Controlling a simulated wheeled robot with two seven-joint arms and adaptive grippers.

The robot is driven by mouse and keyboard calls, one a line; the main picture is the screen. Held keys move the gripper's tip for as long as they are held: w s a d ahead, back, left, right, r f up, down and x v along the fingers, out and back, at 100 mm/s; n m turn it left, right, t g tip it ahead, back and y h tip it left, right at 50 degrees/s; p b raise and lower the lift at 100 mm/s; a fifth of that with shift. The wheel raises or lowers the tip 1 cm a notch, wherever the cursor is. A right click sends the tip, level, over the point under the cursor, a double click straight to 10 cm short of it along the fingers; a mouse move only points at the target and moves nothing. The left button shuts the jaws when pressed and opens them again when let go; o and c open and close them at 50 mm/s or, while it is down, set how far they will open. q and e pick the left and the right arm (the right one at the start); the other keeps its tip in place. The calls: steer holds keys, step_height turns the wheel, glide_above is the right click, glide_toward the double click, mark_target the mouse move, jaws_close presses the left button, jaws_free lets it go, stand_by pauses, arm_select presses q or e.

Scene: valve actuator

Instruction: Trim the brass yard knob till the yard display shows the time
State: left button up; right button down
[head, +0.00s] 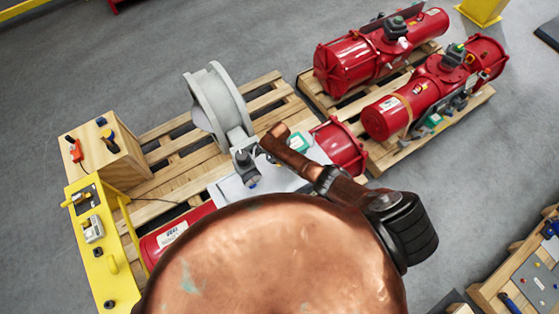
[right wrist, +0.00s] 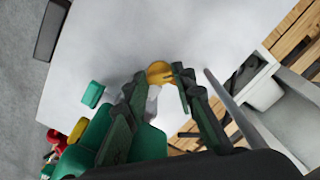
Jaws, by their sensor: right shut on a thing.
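In the right wrist view a small brass-yellow round knob (right wrist: 158,72) shows over a pale grey panel (right wrist: 115,40). My right gripper (right wrist: 161,78) has its dark green fingers on either side of the knob, shut on it. The fingers cover part of the knob, so any marks on it are hidden. I cannot make out the yard display or any reading in either view. In the head view the right gripper is not clear, and the pale panel (head: 228,190) is partly covered. My left gripper is not in view.
A grey wheel-shaped housing (head: 218,105) stands on a wooden pallet (head: 180,150). Red cylinders (head: 345,65) lie on a pallet at the upper right. A yellow stand (head: 100,265) and a wooden box (head: 120,165) are at left. A green block (right wrist: 93,94) sits near the knob.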

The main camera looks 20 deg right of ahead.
steer(key=c, duration=1.6)
jaws_free()
steer(key=shift+d, duration=0.1)
steer(key=shift+m, duration=0.3)
